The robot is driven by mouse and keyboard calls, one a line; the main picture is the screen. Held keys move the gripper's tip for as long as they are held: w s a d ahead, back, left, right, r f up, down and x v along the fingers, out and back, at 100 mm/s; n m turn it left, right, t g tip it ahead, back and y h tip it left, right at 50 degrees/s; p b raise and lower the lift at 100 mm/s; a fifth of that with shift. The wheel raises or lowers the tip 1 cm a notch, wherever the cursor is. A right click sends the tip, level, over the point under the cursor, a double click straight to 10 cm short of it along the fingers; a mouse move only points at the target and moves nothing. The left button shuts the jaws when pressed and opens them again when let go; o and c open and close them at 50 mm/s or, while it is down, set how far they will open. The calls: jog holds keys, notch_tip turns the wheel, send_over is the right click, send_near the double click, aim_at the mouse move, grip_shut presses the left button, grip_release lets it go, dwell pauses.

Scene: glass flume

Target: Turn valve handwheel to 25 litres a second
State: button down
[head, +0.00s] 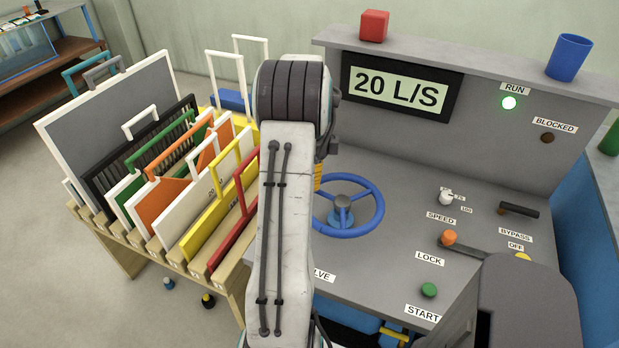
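The valve handwheel (373,224) is a blue ring with spokes and a central hub, on the grey console (420,270) to the right of my arm. Its left edge is partly hidden behind my arm. The display (400,87) on the console's back panel reads 20 L/S.
A wooden rack (150,250) of several coloured framed panels stands left of my arm. A speed knob (446,198), orange lock lever (449,237), bypass handle (520,210) and green start button (429,290) are on the console. A red cube (374,26) and blue cup (569,58) stand on its top ledge.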

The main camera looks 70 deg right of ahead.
jog(key=c, duration=0.9)
grip_release()
notch_tip(320, 180, up, 12)
dwell(0.6)
